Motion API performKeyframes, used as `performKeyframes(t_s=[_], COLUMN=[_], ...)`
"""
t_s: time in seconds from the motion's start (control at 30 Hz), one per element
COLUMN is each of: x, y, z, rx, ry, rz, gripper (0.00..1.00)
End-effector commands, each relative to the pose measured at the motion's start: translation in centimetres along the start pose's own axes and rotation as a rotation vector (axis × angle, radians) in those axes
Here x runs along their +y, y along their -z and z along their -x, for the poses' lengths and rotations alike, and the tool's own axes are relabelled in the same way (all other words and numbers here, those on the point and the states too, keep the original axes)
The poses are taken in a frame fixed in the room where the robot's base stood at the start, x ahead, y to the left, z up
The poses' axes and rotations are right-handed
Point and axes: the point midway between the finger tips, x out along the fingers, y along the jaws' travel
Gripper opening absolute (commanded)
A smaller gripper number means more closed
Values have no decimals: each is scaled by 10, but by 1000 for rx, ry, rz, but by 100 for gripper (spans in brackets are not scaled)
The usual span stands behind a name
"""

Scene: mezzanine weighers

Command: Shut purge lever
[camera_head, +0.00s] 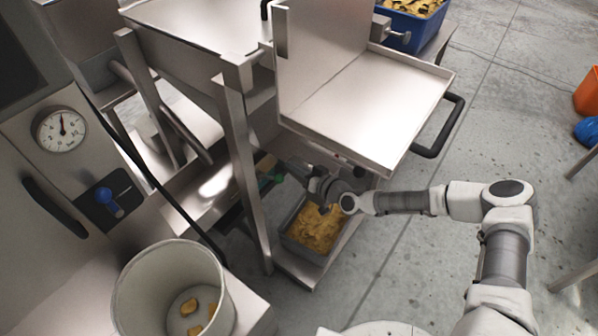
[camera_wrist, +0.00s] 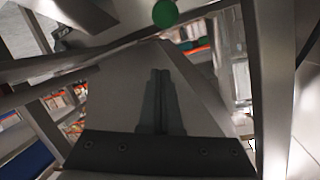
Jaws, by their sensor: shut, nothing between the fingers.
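A green knob (camera_head: 279,178) shows under the steel frame, just left of my gripper. In the wrist view the round green knob (camera_wrist: 165,13) is at the top edge, beyond the fingertips, with a visible gap in the picture. A blue-knobbed lever (camera_head: 110,203) sits on a dark blue plate on the left panel, well away from my gripper. I cannot read which one is the purge lever. My gripper (camera_head: 300,170) reaches in under the steel tray; its tips are partly hidden there. In the wrist view its fingers (camera_wrist: 160,73) are together and empty.
The steel tray (camera_head: 360,105) with a black handle overhangs my gripper. A steel leg (camera_head: 245,175) stands left of it. A grey bin of yellow pieces (camera_head: 316,228) is below. A white bucket (camera_head: 135,290) stands front left. The floor on the right is mostly clear.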

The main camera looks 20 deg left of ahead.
Motion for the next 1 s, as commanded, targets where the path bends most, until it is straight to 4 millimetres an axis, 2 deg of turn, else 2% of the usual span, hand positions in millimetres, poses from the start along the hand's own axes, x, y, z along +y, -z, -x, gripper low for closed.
performKeyframes(t_s=[0.03, 0.1, 0.27, 0.4, 0.57, 1.0], x=[-1, 0, 0, 0, 0, 0], y=[-2, -2, -2, -21, -35, -38], z=[-13, -28, -58, -49, -44, -43], rx=[0, 0, 0, 0, -1, -1], ry=[2, 1, 1, -1, 0, 0], rz=[0, 0, 0, -4, -2, 0], gripper=[0, 0, 0, 0, 0, 0])
